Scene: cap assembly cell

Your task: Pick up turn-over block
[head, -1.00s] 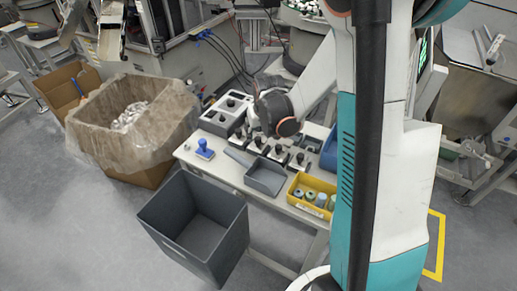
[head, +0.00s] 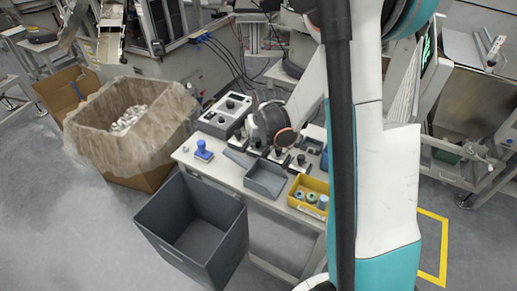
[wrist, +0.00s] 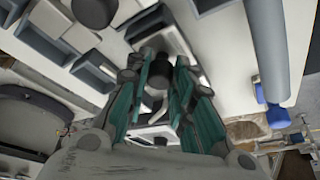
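Several fixture blocks with black knobs stand in a row on the white table; one block (head: 279,156) shows just below my wrist in the head view. I cannot tell for sure which is the turn-over block. In the wrist view my gripper (wrist: 164,80) has its two teal-padded fingers apart, with a dark rounded knob (wrist: 157,72) between them. A gap shows beside the knob, and I see no clear grip on it. In the head view my wrist hides the fingers.
A grey tray (head: 265,180), a yellow bin (head: 309,206) with small cylinders, and a blue-handled tool (head: 203,152) are on the table. A dark open bin (head: 164,232) stands in front. A plastic-lined box (head: 90,139) is at left.

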